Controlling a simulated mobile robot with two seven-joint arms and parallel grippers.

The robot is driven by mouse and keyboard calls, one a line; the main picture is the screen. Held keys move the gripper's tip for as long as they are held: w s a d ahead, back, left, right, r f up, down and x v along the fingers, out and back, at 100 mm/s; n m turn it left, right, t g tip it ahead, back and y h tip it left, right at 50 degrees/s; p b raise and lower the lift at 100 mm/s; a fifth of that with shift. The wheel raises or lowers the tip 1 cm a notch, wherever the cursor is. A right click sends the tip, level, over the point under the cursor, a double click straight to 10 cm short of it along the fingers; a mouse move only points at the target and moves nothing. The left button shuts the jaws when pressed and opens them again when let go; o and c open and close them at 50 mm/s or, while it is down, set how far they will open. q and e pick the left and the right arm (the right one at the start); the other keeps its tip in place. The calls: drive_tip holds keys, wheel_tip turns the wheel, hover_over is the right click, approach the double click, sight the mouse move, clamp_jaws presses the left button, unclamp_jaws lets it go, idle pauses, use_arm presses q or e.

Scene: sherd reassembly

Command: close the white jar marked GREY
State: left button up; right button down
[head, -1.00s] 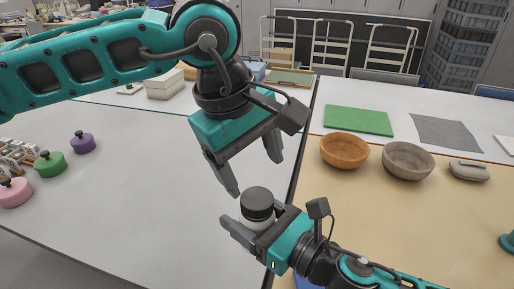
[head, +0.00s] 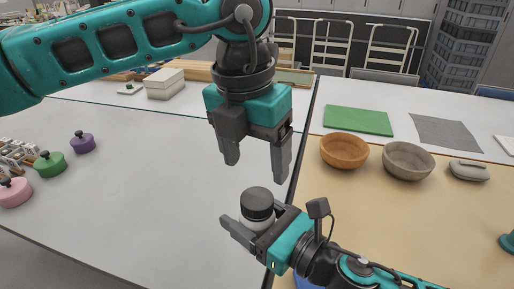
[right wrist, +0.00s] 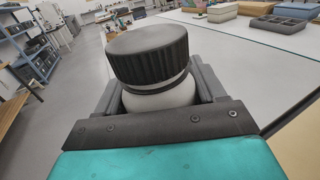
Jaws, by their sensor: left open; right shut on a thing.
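A white jar (head: 256,221) with a ribbed dark grey lid (head: 257,203) on its mouth is held by my right gripper (head: 250,228), which is shut around the body. In the right wrist view the lid (right wrist: 147,52) covers the top of the white jar (right wrist: 160,98), with a dark ring just under its skirt. I cannot tell whether the lid is screwed tight. No GREY marking is visible. My left gripper (head: 256,170) is open and empty, fingers pointing down, above the lid and apart from it.
Purple (head: 82,142), green (head: 49,165) and pink (head: 14,192) knobbed lidded pieces stand at the left. An orange bowl (head: 344,151), a grey-brown bowl (head: 408,160) and a grey stone-like piece (head: 469,171) sit at the right. The white table (head: 150,190) between is clear.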

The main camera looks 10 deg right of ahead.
sight(257, 198)
use_arm(q)
drive_tip(key=n, duration=0.3)
drive_tip(key=shift+r+n, duration=0.15)
drive_tip(key=shift+n, duration=0.25)
drive_tip(key=n, duration=0.5)
drive_tip(key=shift+d+r+y, duration=0.1)
drive_tip(key=shift+r+y, duration=0.1)
drive_tip(key=shift+y, duration=0.1)
drive_tip(key=n, duration=0.4)
drive_tip(key=shift+s+r+g, duration=0.1)
drive_tip(key=shift+s+g, duration=0.05)
drive_tip(key=shift+g, duration=0.15)
drive_tip(key=n, duration=0.3)
drive_tip(key=shift+r+n+y, duration=0.15)
drive_tip(key=shift+n+y, duration=0.15)
drive_tip(key=shift+n, duration=0.1)
drive_tip(key=shift+f, duration=4.05)
